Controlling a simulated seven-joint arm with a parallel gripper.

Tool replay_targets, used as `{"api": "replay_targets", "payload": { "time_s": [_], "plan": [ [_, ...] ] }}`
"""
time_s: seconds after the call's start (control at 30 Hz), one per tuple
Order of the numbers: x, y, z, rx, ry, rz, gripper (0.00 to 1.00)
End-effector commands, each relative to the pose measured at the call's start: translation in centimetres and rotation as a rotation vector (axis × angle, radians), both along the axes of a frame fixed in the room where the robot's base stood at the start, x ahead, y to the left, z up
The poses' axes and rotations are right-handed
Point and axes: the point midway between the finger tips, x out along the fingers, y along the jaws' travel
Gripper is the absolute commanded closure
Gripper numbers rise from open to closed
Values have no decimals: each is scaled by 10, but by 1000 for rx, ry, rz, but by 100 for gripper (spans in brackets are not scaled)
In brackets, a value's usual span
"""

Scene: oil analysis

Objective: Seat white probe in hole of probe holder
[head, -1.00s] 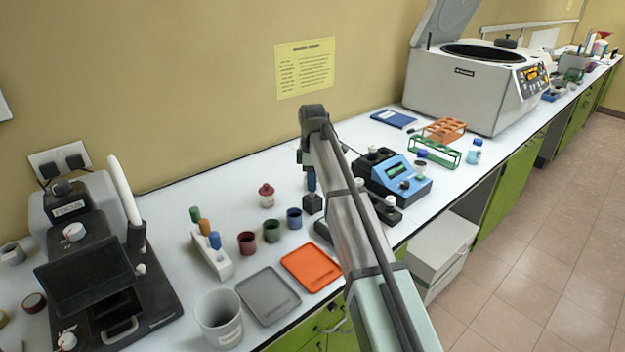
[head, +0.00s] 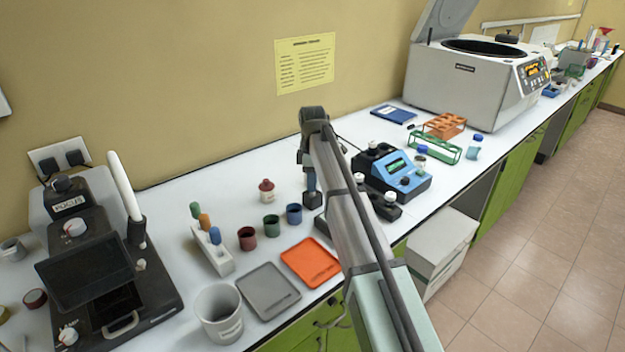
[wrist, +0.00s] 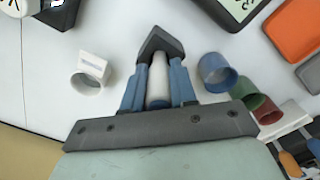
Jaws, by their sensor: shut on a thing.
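My gripper (wrist: 158,88) has two blue fingers shut on the white probe (wrist: 158,72), a pale cylinder seen between them in the wrist view. A dark block with a pointed end (wrist: 160,42), which looks like the probe holder, lies just beyond the fingertips. The probe's far end meets this block in the picture, but I cannot tell whether it is in the hole or above it. In the head view the dark block (head: 312,200) is on the bench directly below my gripper (head: 311,181). My arm hides much of this spot there.
Blue (head: 294,215), green (head: 271,226) and red (head: 247,238) cups stand to the left. Orange (head: 310,262) and grey (head: 268,292) trays lie in front. A blue instrument (head: 398,174) stands right. A white ringed part (wrist: 90,72) sits beside the fingers.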

Motion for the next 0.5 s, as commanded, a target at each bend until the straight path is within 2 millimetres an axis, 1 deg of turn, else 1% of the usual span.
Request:
{"api": "replay_targets", "payload": {
  "time_s": [0.23, 0.27, 0.5],
  "plan": [
    [0, 0, 0, 0, 0, 0, 100],
    [0, 0, 0, 0, 0, 0, 71],
    [0, 0, 0, 0, 0, 0, 48]
  ]
}}
